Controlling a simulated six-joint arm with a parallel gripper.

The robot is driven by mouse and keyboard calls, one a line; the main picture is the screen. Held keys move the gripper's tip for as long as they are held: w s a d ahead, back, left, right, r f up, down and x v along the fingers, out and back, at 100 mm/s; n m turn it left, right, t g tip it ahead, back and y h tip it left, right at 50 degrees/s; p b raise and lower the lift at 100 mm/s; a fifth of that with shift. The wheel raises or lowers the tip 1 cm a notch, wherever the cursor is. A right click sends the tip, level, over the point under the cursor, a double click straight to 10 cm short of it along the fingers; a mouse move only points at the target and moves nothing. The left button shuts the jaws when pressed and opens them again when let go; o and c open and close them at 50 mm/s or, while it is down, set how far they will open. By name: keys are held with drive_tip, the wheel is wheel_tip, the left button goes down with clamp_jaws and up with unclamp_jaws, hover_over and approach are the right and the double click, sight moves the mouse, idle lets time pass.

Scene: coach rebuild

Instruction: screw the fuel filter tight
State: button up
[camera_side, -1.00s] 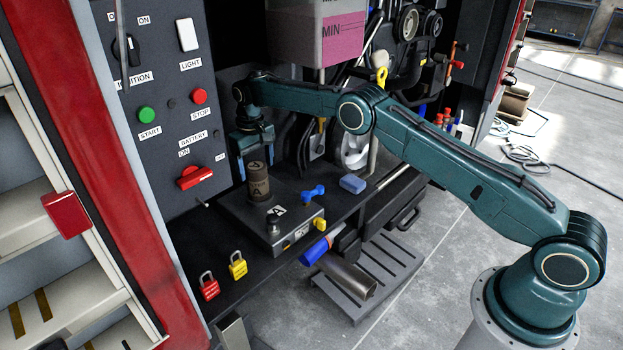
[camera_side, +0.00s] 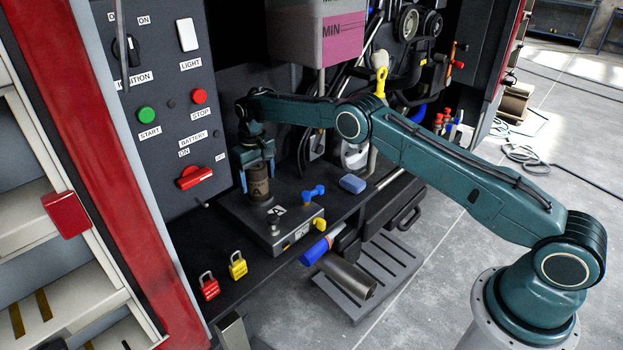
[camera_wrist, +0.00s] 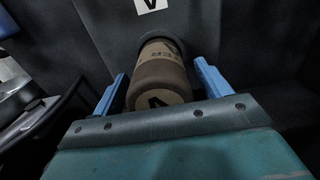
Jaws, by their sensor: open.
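The fuel filter (camera_side: 259,184) is a brown cylinder with dark lettering. It stands upright on the dark block (camera_side: 290,229), by a label marked A. My gripper (camera_side: 255,172) points down over the filter from above, with its fingers around the upper part. In the wrist view the filter (camera_wrist: 162,78) lies between the two blue fingers of my gripper (camera_wrist: 161,84). A gap shows on each side, so the fingers are open and not gripping it. The joint under the filter is hard to make out.
A blue valve handle (camera_side: 312,193), a yellow knob (camera_side: 319,224) and a blue sponge-like block (camera_side: 352,183) are right of the filter. A red padlock (camera_side: 209,287) and a yellow padlock (camera_side: 238,266) are at front left. A switch panel (camera_side: 165,110) rises close at the left.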

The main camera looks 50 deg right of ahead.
drive_tip(key=shift+c, duration=0.3)
drive_tip(key=shift+r, duration=0.1)
drive_tip(key=c, duration=1.1)
drive_tip(key=shift+m, duration=0.6)
drive_tip(key=c, duration=0.4)
drive_tip(key=shift+m, duration=0.3)
clamp_jaws()
drive_tip(key=shift+m, duration=2.1)
drive_tip(key=o, duration=2)
unclamp_jaws()
